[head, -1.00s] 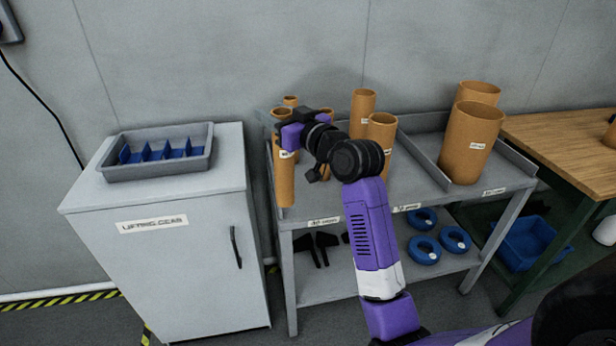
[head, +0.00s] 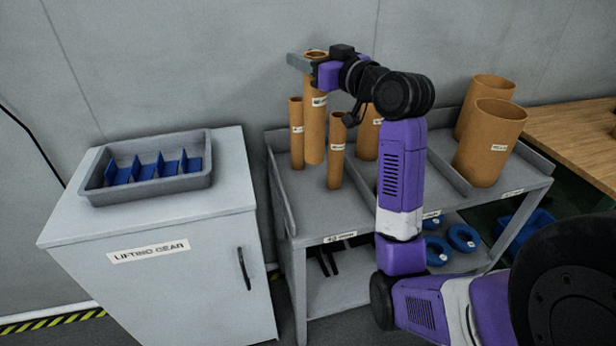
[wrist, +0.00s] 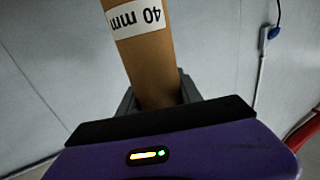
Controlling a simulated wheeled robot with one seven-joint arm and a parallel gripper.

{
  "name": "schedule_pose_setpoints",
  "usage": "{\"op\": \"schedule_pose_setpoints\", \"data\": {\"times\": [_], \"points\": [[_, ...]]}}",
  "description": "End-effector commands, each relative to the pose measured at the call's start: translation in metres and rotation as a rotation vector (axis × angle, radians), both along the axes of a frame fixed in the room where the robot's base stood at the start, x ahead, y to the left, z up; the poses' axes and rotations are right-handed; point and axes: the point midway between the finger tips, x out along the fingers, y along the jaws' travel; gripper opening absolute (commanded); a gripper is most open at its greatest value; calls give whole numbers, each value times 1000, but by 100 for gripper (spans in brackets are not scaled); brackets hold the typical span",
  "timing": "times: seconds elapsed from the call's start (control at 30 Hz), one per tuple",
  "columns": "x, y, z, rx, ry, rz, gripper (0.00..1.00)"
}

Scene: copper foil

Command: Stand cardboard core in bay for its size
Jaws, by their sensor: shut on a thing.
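My gripper (head: 316,64) is shut on a brown cardboard core (head: 314,125), near its top. The core is upright, and in the wrist view the core (wrist: 143,62) carries a label reading 40 mm, upside down. It is over the left bay (head: 311,205) of the grey rack, whose front label (head: 340,238) seems to read 40. Two slim cores stand in that bay, one at left (head: 297,140) and one nearer the front (head: 336,155). I cannot tell whether the held core's foot touches the bay floor.
My arm partly hides the middle bay and a core (head: 367,140) there. Two wide cores, one in front (head: 489,150) and one behind (head: 486,95), stand in the right bay. A grey cabinet (head: 165,235) with a divided tray (head: 150,190) stands left.

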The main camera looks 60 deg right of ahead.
Motion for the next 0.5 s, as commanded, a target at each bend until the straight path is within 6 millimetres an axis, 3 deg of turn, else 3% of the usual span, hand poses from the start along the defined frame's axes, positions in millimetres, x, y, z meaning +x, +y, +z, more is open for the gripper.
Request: {"op": "schedule_pose_setpoints", "data": {"times": [0.17, 0.5], "points": [[-1, -1, -13, 3, 2, -1, 0], [-1, 0, -94, 8, 2, -2, 0]]}}
